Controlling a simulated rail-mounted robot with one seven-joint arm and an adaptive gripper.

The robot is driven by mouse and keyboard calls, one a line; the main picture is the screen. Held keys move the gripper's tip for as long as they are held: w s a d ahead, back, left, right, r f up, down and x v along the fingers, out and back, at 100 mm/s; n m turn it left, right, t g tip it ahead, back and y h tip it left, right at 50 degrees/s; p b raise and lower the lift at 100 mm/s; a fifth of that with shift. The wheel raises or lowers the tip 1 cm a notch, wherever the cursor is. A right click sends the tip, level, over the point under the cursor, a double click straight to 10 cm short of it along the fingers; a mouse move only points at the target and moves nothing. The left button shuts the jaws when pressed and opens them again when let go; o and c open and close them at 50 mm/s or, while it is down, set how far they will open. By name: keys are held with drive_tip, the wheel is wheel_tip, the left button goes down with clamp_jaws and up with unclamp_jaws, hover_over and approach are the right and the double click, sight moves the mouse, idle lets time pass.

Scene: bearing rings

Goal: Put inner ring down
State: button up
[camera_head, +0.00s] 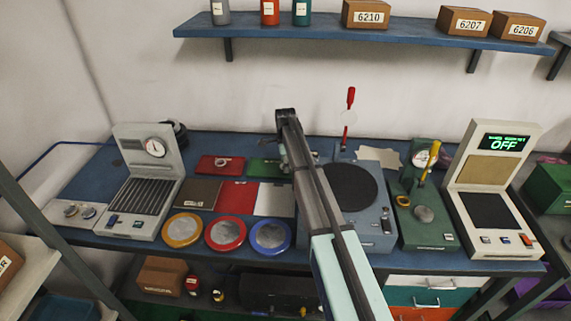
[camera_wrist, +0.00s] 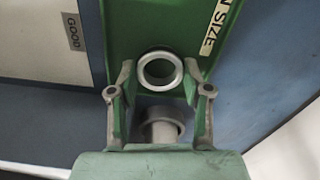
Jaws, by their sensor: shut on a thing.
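My gripper (camera_wrist: 160,76) is shut on a silvery inner ring (camera_wrist: 160,71), which sits between the two fingertips in the wrist view. The ring is over a green tray (camera_wrist: 150,22) with a partly hidden label ending in "N SIZE". Its open centre shows green behind it. Whether the ring touches the tray I cannot tell. A grey round piece (camera_wrist: 162,128) shows between the fingers, nearer the palm. In the head view the green tray (camera_head: 258,165) is at the back of the bench, and my arm hides part of it and the held ring.
A red tray (camera_head: 208,170) with a small ring (camera_head: 222,163) lies left of the green tray. A pale plate labelled "GOOD" (camera_wrist: 30,40) is beside the green tray. Coloured discs line the front edge (camera_head: 225,233). A blue machine (camera_head: 372,222) stands to the right.

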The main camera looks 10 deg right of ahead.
drive_tip(key=shift+f, duration=0.2)
drive_tip(key=o, duration=1.3)
drive_tip(key=shift+r, duration=0.1)
wheel_tip(320, 180, up, 12)
drive_tip(key=b, duration=0.3)
drive_tip(key=shift+r, duration=0.15)
